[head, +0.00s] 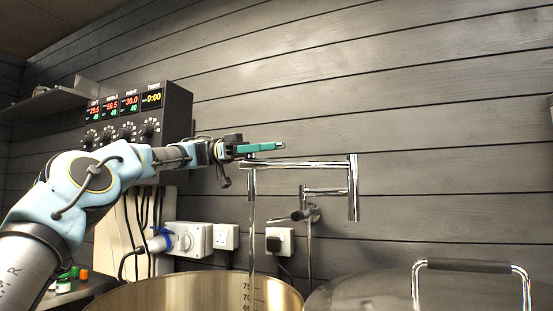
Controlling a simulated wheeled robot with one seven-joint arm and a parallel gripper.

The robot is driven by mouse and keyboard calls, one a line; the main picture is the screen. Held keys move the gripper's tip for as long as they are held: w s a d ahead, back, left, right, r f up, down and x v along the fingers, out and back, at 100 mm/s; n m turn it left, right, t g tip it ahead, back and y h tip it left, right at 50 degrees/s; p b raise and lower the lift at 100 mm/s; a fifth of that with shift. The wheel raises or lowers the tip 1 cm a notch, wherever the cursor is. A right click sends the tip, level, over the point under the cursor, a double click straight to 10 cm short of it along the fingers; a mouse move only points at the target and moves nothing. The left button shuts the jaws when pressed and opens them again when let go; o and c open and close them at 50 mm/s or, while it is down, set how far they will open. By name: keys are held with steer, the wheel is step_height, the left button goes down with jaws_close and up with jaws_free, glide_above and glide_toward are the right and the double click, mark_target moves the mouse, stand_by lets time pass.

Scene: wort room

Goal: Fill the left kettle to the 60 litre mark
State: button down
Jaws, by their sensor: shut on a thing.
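An open metal kettle (180,290) stands at the bottom, left of a lidded one. Its inner wall shows the marks 75, 70 and 65; the 60 mark and any liquid surface are out of view. A chrome swing tap (300,164) reaches over the kettle. A thin, clear stream (251,235) seems to fall from its spout (251,182) into the kettle. My gripper (265,147), with teal fingers, is shut at the top of the tap above the spout. The part it grips is hidden by the fingers, so I cannot tell its shape.
A lidded kettle (380,292) with a tall handle (470,266) stands at the right. A control box (140,115) with displays and knobs hangs behind my arm. Wall sockets (279,241) and cables are behind the kettles. Small coloured-cap bottles (66,281) stand at the left.

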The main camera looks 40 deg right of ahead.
steer(key=shift+a+m+y+p, duration=0.15)
steer(key=shift+m+y+p, duration=0.2)
steer(key=shift+y, duration=0.25)
steer(key=shift+s, duration=0.1)
steer(key=c, duration=0.8)
jaws_free()
steer(key=shift+c, duration=0.2)
steer(key=p+v, duration=0.2)
steer(key=v, duration=0.4)
steer(key=shift+r+p, duration=0.15)
steer(key=shift+p, duration=0.15)
steer(key=shift+w+a+f+p, duration=0.1)
steer(key=shift+w+f+p, duration=0.1)
steer(key=shift+w, duration=0.15)
steer(key=shift+w+a+f+p, duration=0.1)
steer(key=shift+w+p, duration=0.05)
steer(key=shift+w, duration=0.2)
